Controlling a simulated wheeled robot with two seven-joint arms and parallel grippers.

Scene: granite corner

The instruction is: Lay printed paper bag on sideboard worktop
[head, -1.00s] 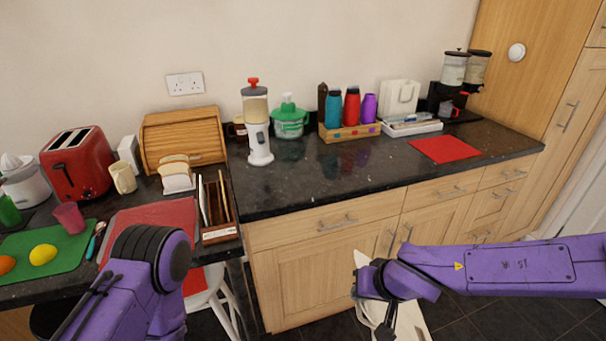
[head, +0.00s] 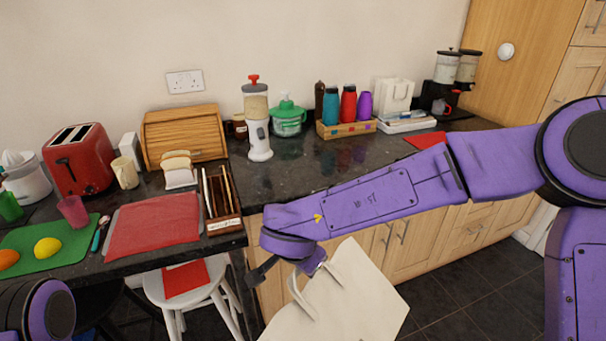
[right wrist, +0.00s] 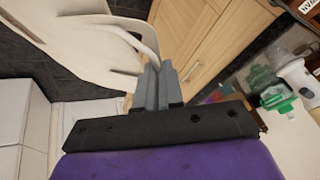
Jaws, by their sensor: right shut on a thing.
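A large cream paper bag (head: 345,300) hangs from my right gripper (head: 285,275) in front of the cabinets, below worktop height. It is tilted, and its lower part runs out of the head view; no print shows on the visible side. In the right wrist view my right gripper (right wrist: 157,85) is shut on the handle of the bag (right wrist: 70,45). The dark granite sideboard worktop (head: 300,180) lies behind my right arm, which hides part of its front edge. My left arm shows at the bottom left; its gripper is out of view.
On the worktop stand a white dispenser (head: 258,130), a green-lidded chopper (head: 288,118), a crate of bottles (head: 345,128) and a white bag (head: 392,95). The worktop's middle front is clear. A white stool (head: 190,285) stands below the left counter.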

